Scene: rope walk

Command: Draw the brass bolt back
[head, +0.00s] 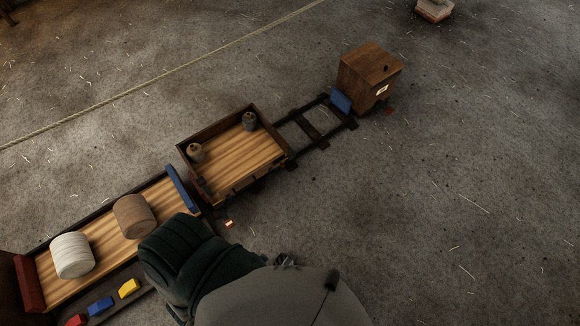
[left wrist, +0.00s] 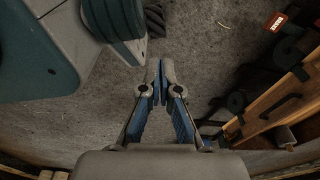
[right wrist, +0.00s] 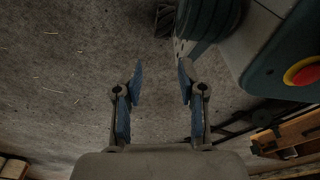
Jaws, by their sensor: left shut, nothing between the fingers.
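I cannot make out the brass bolt in any view; my own dark green and grey body covers the bottom middle of the head view. A flat wagon with a plank bed (head: 100,262) stands at the lower left, and a box wagon (head: 266,158) with raised sides stands beyond it. My left gripper (left wrist: 160,68) is shut and empty over bare floor in the left wrist view, with part of a wagon to its right. My right gripper (right wrist: 161,66) is open and empty over the floor in the right wrist view. Neither gripper is clearly seen in the head view.
A pale roll (head: 72,255) and a brown roll (head: 134,215) rest on the flat wagon. Yellow (head: 129,288), blue (head: 100,306) and red blocks lie beside it. Rails (head: 315,125) lead to a wooden box (head: 370,75). The floor at right is clear.

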